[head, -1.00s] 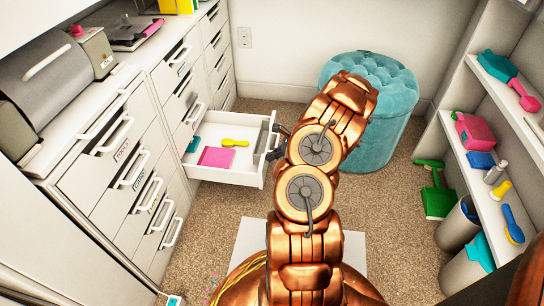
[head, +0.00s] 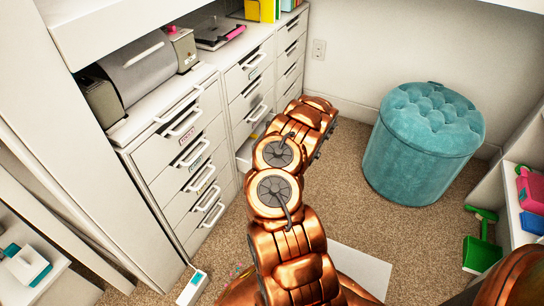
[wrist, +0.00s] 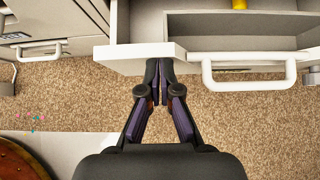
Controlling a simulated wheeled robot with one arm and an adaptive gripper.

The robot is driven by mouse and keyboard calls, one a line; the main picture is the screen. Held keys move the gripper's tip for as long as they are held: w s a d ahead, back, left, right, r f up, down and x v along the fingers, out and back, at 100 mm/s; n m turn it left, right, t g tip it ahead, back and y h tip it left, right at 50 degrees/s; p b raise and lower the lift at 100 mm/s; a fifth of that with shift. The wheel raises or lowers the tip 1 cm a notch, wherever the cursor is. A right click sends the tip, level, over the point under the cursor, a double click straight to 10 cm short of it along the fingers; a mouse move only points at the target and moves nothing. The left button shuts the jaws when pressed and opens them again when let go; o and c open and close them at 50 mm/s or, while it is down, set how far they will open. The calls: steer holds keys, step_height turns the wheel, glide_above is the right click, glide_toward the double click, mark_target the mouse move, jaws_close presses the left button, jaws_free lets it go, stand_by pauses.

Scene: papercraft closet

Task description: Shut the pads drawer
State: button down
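The pads drawer (head: 243,156) stands out from the white cabinet in the head view, but my arm covers most of it, so I cannot tell there how far out it is. In the wrist view the open drawer's front panel (wrist: 140,55) and its white handle (wrist: 250,75) show, with grey inside walls and a bit of a yellow item (wrist: 240,4). My gripper (wrist: 159,66) has its fingers together and empty, with the tips at the drawer front, left of the handle. I cannot tell whether they touch it.
Other labelled drawers (head: 187,140) to the left look closed. A teal tufted pouf (head: 420,150) stands to the right on the carpet. Shelves with a green dustpan (head: 481,240) in front are at far right. A white device (head: 192,287) lies on the floor.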

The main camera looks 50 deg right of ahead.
steer(key=shift+w+a, duration=0.25)
steer(key=shift+w, duration=0.5)
steer(key=shift+w+a, duration=0.2)
steer(key=shift+w, duration=0.55)
steer(key=shift+w+a, duration=0.25)
steer(key=shift+w, duration=0.5)
steer(key=shift+s, duration=0.1)
